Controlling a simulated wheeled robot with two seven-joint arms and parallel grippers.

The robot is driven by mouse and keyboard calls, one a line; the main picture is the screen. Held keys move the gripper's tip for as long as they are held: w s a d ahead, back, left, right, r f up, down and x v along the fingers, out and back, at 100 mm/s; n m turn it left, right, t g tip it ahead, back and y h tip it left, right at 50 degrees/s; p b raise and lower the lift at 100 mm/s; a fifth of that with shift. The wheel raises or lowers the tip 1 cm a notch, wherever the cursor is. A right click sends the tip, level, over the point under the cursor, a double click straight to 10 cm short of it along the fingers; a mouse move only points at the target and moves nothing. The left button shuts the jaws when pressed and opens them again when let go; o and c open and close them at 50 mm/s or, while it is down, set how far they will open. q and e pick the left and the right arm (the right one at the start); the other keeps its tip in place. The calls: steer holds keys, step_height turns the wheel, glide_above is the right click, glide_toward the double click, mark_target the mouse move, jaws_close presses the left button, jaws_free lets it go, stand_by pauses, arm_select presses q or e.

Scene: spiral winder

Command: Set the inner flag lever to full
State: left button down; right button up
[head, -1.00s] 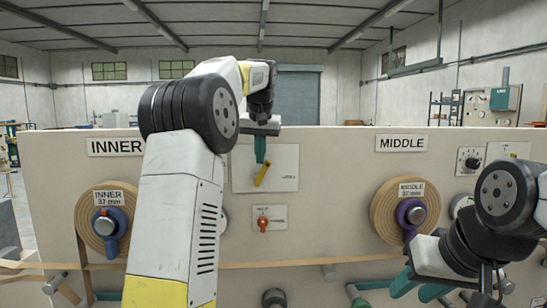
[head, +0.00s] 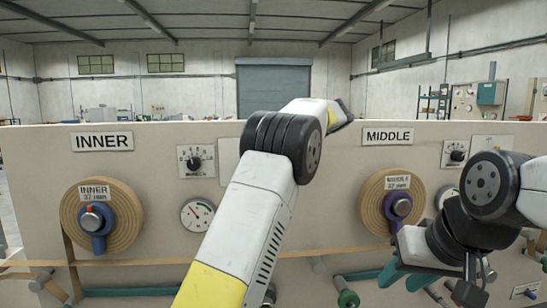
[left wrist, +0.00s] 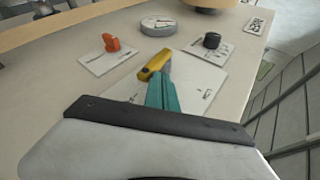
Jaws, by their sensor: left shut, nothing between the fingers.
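A yellow lever (left wrist: 154,64) stands on a pale plate (left wrist: 205,75) in the left wrist view; I take it for the inner flag lever. The plate's markings are too small to read. My left gripper (left wrist: 162,90) has its teal fingers shut and empty, with the tips right at the lever; I cannot tell whether they touch. In the head view my left arm hides the lever and left gripper, and only a strip of the plate (head: 228,160) shows. My right gripper (head: 405,279) has its teal fingers apart and empty, low at the right, before the panel.
The INNER roll (head: 72,218), a dial knob (head: 195,161) and a gauge (head: 197,214) are left of my arm; the MIDDLE roll (head: 374,205) is to its right. An orange lever (left wrist: 112,42) and black knob (left wrist: 211,40) flank the yellow lever in the left wrist view.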

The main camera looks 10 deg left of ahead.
arm_select(q)
steer(key=shift+d+f+y, duration=0.3)
steer(key=shift+f, duration=0.35)
steer(key=shift+d+f, duration=0.1)
steer(key=shift+f, duration=0.15)
